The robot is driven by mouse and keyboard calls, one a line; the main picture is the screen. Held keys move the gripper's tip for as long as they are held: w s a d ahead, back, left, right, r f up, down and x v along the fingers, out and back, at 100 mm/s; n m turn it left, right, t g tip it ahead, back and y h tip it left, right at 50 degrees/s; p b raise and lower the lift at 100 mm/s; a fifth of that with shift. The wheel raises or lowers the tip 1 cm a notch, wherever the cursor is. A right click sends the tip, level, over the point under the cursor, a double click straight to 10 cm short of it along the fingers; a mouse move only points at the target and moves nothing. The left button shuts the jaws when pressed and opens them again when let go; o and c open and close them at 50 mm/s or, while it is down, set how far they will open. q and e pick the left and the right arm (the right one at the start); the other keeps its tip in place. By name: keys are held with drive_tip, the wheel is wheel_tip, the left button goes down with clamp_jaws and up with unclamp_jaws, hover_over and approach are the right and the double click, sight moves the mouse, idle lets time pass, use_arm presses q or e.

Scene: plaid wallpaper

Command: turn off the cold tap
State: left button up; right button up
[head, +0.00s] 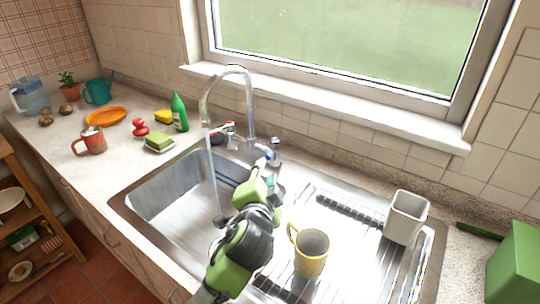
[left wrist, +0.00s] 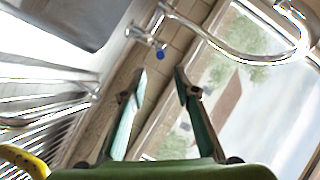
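The cold tap (head: 270,155), marked blue, sits on the right side of the chrome faucet (head: 250,95) behind the sink. A red-marked tap (head: 230,127) is on the left side. A thin stream of water (head: 212,175) falls from the spout into the basin. My left gripper (head: 263,172) reaches in just in front of the cold tap and partly covers the view of it. In the left wrist view its two fingers (left wrist: 161,75) are apart and empty, with the blue-tipped cold tap (left wrist: 160,50) just beyond the fingertips; I see no contact. My right gripper is not in view.
A yellow mug (head: 311,254) and a white cup (head: 406,217) stand on the drainboard right of my arm. A sponge (head: 160,142), red brush (head: 139,128) and green bottle (head: 179,112) stand left of the faucet. The windowsill (head: 330,110) runs behind.

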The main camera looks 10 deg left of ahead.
sight(268, 158)
use_arm(q)
drive_tip(key=p+x, duration=0.1)
drive_tip(key=x, duration=1.1)
drive_tip(key=shift+w, duration=0.2)
drive_tip(key=shift+a, duration=0.1)
clamp_jaws()
